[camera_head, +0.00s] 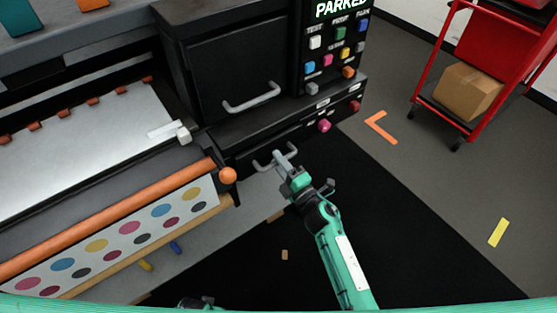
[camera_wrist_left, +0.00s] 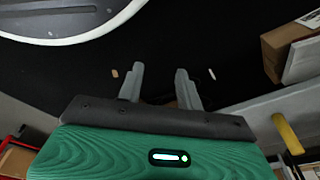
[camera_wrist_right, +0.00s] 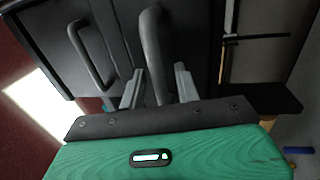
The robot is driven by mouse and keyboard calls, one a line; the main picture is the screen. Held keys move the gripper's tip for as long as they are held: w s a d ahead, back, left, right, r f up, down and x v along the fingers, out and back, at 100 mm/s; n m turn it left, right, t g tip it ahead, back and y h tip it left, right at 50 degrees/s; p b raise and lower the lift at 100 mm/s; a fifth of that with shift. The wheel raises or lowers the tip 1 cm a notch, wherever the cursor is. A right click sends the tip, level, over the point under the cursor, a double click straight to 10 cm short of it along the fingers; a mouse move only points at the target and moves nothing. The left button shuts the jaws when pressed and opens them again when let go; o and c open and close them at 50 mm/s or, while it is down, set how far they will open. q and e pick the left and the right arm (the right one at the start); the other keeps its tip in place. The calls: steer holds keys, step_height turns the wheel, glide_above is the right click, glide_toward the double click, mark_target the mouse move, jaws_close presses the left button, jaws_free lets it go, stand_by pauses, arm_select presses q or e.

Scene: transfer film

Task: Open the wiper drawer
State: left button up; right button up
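The black printer cabinet has a lower drawer front (camera_head: 235,155) with a grey bar handle (camera_head: 262,164). Its label is too small to read, and the drawer looks closed. My right gripper (camera_head: 284,158) is at this handle. In the right wrist view the handle (camera_wrist_right: 152,45) runs down between the two fingers of my right gripper (camera_wrist_right: 159,82), which stand apart; a gap shows on the right side, and contact on the left is unclear. My left gripper (camera_wrist_left: 159,82) is open and empty over the dark floor, away from the cabinet.
An upper compartment with its own handle (camera_head: 252,98) sits above the drawer. A button panel (camera_head: 335,50) is at its right. An orange roller with a round knob (camera_head: 228,175) juts out on the left. A red cart (camera_head: 440,85) with a carton stands at the right. The black mat (camera_head: 420,240) is mostly clear.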

steer(key=shift+w+a, duration=0.2)
steer(key=shift+w, duration=0.05)
arm_select(q)
steer(key=shift+f, duration=0.1)
